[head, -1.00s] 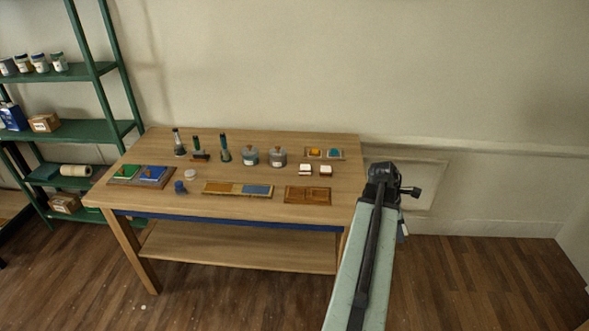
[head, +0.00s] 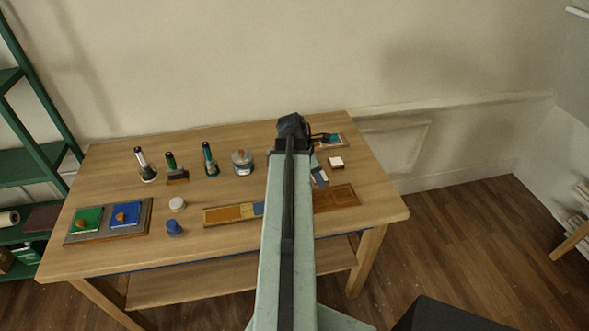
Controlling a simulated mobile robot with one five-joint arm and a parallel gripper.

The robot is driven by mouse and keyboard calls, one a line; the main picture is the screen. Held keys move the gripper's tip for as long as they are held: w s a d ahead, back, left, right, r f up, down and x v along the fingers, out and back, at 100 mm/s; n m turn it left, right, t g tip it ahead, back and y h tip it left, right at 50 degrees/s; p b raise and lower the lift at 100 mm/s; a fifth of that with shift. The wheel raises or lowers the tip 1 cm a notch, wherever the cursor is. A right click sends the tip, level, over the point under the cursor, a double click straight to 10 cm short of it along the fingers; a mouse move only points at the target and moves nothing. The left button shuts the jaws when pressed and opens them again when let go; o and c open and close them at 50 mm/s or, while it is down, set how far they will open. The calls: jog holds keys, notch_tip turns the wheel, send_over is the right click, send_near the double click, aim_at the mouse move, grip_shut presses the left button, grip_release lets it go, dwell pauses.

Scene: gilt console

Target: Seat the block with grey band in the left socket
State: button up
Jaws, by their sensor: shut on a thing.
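My gripper (head: 318,172) is over the right part of the table, partly hidden behind my own arm. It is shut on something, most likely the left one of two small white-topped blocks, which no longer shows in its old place. The held block is mostly hidden, and a grey band cannot be made out. The other white block (head: 336,162) stands just right of the gripper. The brown wooden socket tray (head: 337,198) lies in front of the gripper. My arm covers its left part, so the left socket is at least partly hidden.
A long tray with yellow and blue parts (head: 228,214) lies left of my arm. A lidded jar (head: 243,161), several dark upright tools, a blue knob (head: 175,228) and a board with green and blue pads (head: 108,240) stand farther left. A small tray (head: 330,140) is behind the gripper.

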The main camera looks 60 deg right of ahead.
jog(key=shift+s+d, duration=0.1)
jog(key=shift+s, duration=0.35)
jog(key=shift+w+f+b, duration=0.35)
jog(key=shift+f+b, duration=0.45)
jog(key=shift+b, duration=0.05)
notch_tip(320, 180, down, 7)
jog(key=b, duration=0.7)
jog(key=shift+f, duration=0.1)
jog(key=o, duration=1.5)
jog(key=shift+c, duration=0.2)
